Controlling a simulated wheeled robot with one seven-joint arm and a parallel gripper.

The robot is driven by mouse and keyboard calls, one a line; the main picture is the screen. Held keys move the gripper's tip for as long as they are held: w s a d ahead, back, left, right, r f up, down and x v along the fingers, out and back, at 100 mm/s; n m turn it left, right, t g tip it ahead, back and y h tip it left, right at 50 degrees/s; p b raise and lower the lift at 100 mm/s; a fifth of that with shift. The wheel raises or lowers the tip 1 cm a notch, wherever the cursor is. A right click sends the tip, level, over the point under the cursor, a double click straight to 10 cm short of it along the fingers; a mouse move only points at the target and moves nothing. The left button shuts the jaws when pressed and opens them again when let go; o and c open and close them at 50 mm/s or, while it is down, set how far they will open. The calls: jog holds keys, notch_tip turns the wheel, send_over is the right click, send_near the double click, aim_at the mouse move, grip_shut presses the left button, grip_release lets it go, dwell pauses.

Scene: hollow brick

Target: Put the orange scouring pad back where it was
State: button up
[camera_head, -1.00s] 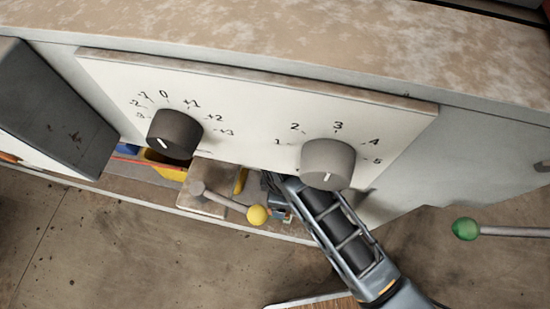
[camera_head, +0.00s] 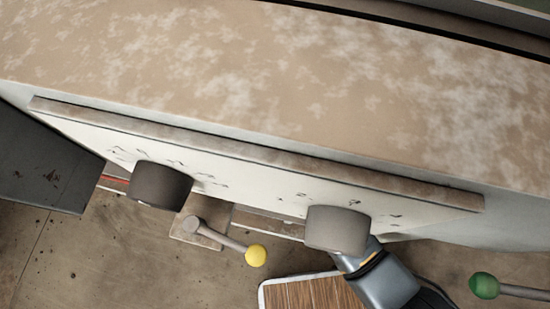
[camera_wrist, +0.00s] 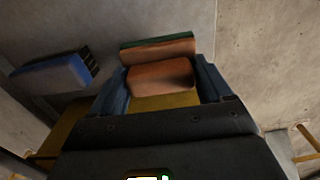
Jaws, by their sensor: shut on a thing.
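In the wrist view, my gripper (camera_wrist: 163,70) has its two blue-grey fingers on either side of the orange scouring pad (camera_wrist: 160,78) and is shut on it. A second block, orange-brown with a green top layer (camera_wrist: 158,41), sits just beyond the held pad; I cannot tell whether they touch. A yellow surface (camera_wrist: 165,102) shows below the pad. In the head view the gripper and pad are hidden behind the panel and the right grey knob; only my forearm shows below it.
A blue-and-grey block (camera_wrist: 52,75) lies left in the wrist view. The white panel (camera_head: 250,183) carries a dark knob (camera_head: 160,184) and a grey knob (camera_head: 337,229). A yellow-ended lever (camera_head: 256,255) and green-ended lever (camera_head: 484,285) stick out. A wooden board (camera_head: 310,294) is below.

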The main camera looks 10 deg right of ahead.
jog(key=shift+f+b, duration=0.4)
jog(key=shift+f, duration=1.75)
jog(key=shift+f, duration=0.1)
jog(key=o, duration=0.9)
jog(key=shift+o, duration=0.2)
jog(key=shift+r+p, duration=0.8)
jog(key=shift+r, duration=3.05)
